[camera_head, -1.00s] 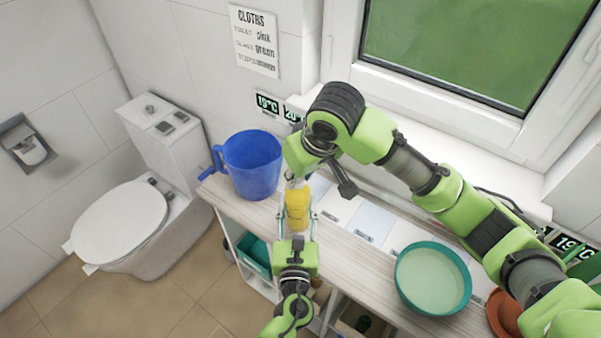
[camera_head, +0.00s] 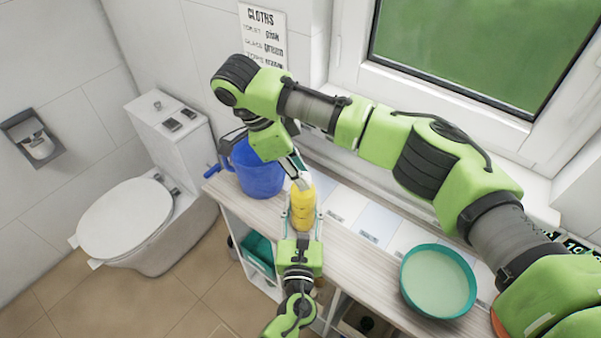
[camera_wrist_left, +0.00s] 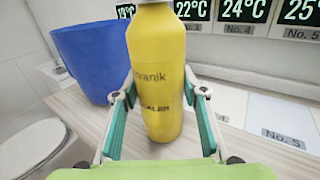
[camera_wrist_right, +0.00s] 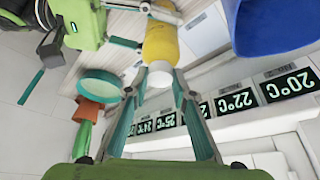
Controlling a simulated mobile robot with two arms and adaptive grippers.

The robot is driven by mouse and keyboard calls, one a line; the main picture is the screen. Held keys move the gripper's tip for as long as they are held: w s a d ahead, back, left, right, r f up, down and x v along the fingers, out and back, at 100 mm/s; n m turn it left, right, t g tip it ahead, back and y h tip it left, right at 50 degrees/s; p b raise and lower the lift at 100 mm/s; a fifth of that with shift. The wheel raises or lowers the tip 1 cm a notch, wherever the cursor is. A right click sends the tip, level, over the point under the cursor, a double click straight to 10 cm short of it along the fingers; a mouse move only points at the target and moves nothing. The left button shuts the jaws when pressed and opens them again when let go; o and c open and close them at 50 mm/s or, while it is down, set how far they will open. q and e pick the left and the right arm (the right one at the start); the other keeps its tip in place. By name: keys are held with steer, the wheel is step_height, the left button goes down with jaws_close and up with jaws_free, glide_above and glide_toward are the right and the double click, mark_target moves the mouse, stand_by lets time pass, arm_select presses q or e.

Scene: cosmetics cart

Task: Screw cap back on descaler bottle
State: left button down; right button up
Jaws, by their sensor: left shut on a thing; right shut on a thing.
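The yellow descaler bottle (camera_head: 302,206) stands upright above the cart's top. My left gripper (camera_head: 302,217) is shut around its body from the near side, and the left wrist view shows the bottle (camera_wrist_left: 157,80) between the fingers. My right gripper (camera_head: 301,182) reaches down to the bottle's top from the upper left, tilted. In the right wrist view its fingers are shut on the white cap (camera_wrist_right: 158,75) at the bottle's neck. The cap is mostly hidden in the head view. I cannot tell how far the threads are engaged.
A blue bucket (camera_head: 257,175) stands close behind the bottle to the left. A teal bowl (camera_head: 438,249) stands on the cart top (camera_head: 352,258) at the right. Pale numbered panels (camera_head: 366,220) line the back. A toilet (camera_head: 125,222) is at the left, and a window (camera_head: 480,45) is behind.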

arm_select(q)
steer(key=shift+d, duration=0.1)
arm_select(e)
steer(key=m, duration=0.2)
steer(key=m+g, duration=0.1)
steer(key=shift+w+m, duration=0.2)
steer(key=shift+m, duration=0.2)
steer(key=o, duration=0.8)
steer(key=v, duration=1.2)
steer(key=shift+w+d, duration=0.15)
arm_select(q)
steer(key=c, duration=1.2)
jaws_free()
